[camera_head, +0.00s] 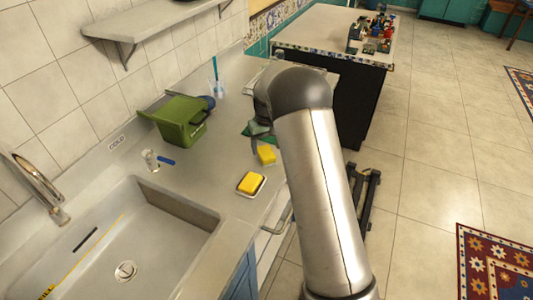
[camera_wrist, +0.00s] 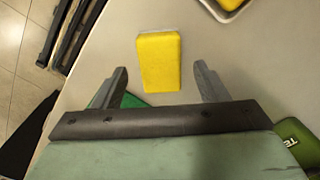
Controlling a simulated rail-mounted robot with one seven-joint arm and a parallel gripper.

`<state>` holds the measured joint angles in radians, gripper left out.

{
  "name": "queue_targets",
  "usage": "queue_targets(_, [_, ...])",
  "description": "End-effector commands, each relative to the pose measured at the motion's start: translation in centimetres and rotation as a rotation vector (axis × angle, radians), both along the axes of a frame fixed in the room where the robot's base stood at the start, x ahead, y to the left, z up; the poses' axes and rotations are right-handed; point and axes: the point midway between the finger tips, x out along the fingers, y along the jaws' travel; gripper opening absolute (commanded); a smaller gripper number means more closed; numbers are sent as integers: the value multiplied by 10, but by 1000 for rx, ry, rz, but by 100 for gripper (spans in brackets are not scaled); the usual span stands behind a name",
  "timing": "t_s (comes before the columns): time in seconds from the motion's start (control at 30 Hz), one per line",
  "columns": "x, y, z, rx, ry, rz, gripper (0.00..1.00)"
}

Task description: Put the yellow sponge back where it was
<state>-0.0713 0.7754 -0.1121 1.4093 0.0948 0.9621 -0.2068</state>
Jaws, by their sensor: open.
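A yellow sponge (camera_head: 267,156) lies bare on the grey counter close to my gripper (camera_head: 258,139) in the head view. In the wrist view the sponge (camera_wrist: 159,62) lies ahead, centred between my open gripper's fingers (camera_wrist: 160,69), which have nothing held between them. I cannot tell whether the fingers are at the sponge's height. That dish (camera_wrist: 224,18) shows at the top right of the wrist view. Part of my gripper is hidden behind my arm in the head view.
A green bin (camera_head: 180,120) stands by the wall. A green flat item (camera_wrist: 133,99) lies partly under my gripper in the wrist view.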

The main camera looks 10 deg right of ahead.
Motion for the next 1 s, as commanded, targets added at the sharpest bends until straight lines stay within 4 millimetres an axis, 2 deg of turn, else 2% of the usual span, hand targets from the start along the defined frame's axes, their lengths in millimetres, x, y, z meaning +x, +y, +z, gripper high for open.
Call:
queue_targets(0.1, [1,0,27,1,-6,0,67])
queue_targets(0.23, [0,0,53,2,-4,-1,67])
queue_targets(0.47, [-1,0,80,1,-2,-2,67])
queue_targets(0.57, [-12,-1,92,4,-5,-9,67])
queue_targets(0.67, [-43,-2,113,12,-10,-26,67])
queue_targets(0.77, [-97,-2,135,21,-18,-51,67])
queue_targets(0.87, [-161,-1,150,27,-28,-74,67])
queue_targets(0.9, [-188,0,153,28,-30,-82,67])
queue_targets(1.0, [-254,1,152,26,-39,-99,67])
